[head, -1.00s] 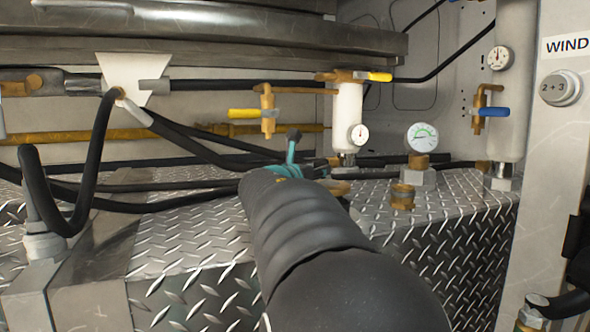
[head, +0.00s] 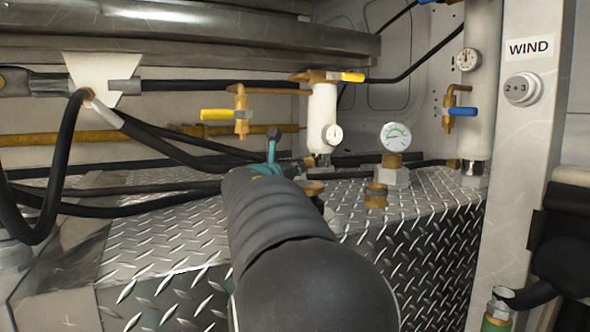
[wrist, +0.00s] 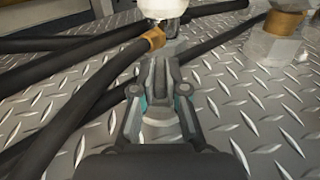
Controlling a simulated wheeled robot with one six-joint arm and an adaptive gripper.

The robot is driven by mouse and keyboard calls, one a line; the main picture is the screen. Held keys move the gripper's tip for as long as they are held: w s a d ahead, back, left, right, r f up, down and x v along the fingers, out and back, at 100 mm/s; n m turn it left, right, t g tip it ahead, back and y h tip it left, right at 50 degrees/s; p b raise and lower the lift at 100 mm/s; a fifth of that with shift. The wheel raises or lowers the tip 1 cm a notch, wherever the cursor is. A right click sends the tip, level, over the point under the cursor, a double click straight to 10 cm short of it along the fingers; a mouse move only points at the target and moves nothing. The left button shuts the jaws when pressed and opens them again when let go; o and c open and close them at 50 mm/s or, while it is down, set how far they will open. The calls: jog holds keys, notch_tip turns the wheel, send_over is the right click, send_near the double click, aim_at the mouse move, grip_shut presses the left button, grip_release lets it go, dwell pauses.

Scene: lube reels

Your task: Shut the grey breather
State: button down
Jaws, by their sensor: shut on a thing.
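My gripper (wrist: 160,72) is low over the diamond-plate deck, with its teal and grey fingers close together. A small grey piece shows between the fingertips in the wrist view. It appears to be the grey breather (wrist: 160,80), but the fingers hide most of it and its position is unclear. In the head view, my dark arm covers much of the gripper, and only a teal part with a dark tip (head: 272,145) shows beyond it.
Black hoses (wrist: 65,85) run along the deck left of my gripper. A white cylinder (head: 322,105) with a gauge stands just beyond it. Brass fittings (head: 375,195) and a round gauge (head: 395,137) stand to the right. Yellow-handled (head: 217,114) and blue-handled (head: 463,112) valves hang behind.

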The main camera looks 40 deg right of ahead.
jog(key=shift+w+r+g+p, duration=0.1)
jog(key=shift+g+p, duration=0.2)
jog(key=shift+p, duration=0.05)
jog(key=shift+w+r+m+g+h+p, duration=0.15)
jog(key=shift+m+g+h+p, duration=0.15)
jog(key=shift+m+g+p, duration=0.5)
jog(key=m+g+p, duration=0.2)
jog(key=g+p, duration=0.2)
jog(key=shift+w+r+m+g, duration=0.1)
jog(key=shift+w+m+g, duration=0.2)
jog(key=shift+m, duration=0.1)
jog(key=m+g+p, duration=0.1)
jog(key=g+p, duration=0.1)
jog(key=p, duration=0.1)
jog(key=shift+m+g, duration=0.4)
jog(key=shift+w+f+m+g+p, duration=0.1)
jog(key=shift+f+m+g+p, duration=0.15)
jog(key=shift+m+g+p, duration=0.45)
jog(key=shift+f+g+p, duration=0.1)
jog(key=shift+g+p, duration=0.2)
jog(key=shift+p, duration=0.05)
jog(key=c, duration=1.2)
grip_release()
